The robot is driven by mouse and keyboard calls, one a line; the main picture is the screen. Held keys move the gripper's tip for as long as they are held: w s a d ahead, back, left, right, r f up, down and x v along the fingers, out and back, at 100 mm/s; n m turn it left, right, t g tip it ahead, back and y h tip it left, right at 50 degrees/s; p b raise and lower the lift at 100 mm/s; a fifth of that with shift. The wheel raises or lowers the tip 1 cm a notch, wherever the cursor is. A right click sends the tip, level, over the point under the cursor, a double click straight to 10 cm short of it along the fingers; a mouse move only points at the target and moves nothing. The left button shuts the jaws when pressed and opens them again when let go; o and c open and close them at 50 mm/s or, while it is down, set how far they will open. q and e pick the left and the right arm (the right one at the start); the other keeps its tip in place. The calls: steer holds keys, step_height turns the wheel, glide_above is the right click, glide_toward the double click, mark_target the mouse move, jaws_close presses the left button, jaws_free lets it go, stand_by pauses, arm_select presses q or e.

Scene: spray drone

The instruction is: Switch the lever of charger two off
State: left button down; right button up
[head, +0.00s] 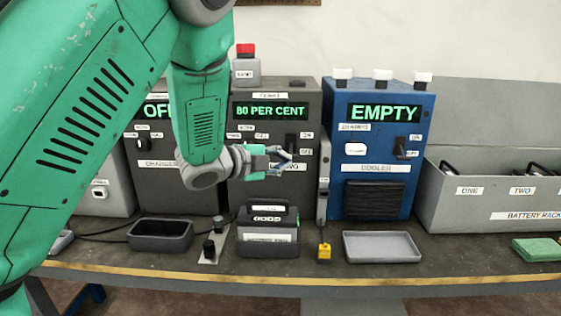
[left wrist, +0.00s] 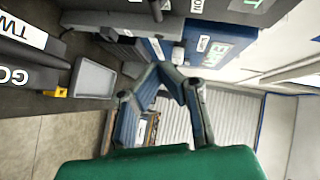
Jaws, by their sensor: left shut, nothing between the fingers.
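Charger two (head: 245,185) is the dark grey box whose green display (head: 269,110) reads 80 PER CENT. Its black lever (head: 290,141) is on the right of its front, beside small ON and OFF labels (head: 306,152). In the head view my left gripper (head: 287,160) is in front of charger two, just below the lever, and hides part of its name label. Contact with the lever cannot be told. The gripper is shut and empty; its fingers also show in the left wrist view (left wrist: 162,72). My right gripper is not in view.
The blue cooler (head: 377,160) reads EMPTY and has its own lever. A slim grey unit (head: 323,185) stands between the boxes. A GOOD battery (head: 268,238), a yellow block (head: 324,252) and a grey tray (head: 382,247) are on the bench. A battery rack (head: 500,200) stands right.

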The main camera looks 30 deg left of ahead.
arm_select(q)
steer(key=s+a, duration=0.3)
steer(key=s, duration=0.5)
steer(key=s+d+f+n+g+y, duration=0.1)
steer(key=s+d+f+n+g, duration=0.15)
steer(key=f, duration=0.65)
steer(key=s+d+f+n+g+y, duration=0.1)
steer(key=s+f+n+g, duration=0.2)
steer(key=f, duration=0.5)
steer(key=s+d+f+n+g+y, duration=0.1)
steer(key=s+f+n+y, duration=0.15)
steer(key=f+n, duration=0.45)
steer(key=s+d+f+n+g, duration=0.2)
steer(key=s+d+f+g, duration=0.1)
steer(key=s+f, duration=0.4)
steer(key=s+d+f+n+g, duration=0.2)
steer(key=s+f, duration=0.5)
steer(key=s, duration=0.7)
steer(key=shift+d+f+n+g, duration=0.35)
steer(key=shift+n+g, duration=0.2)
steer(key=shift+g, duration=0.7)
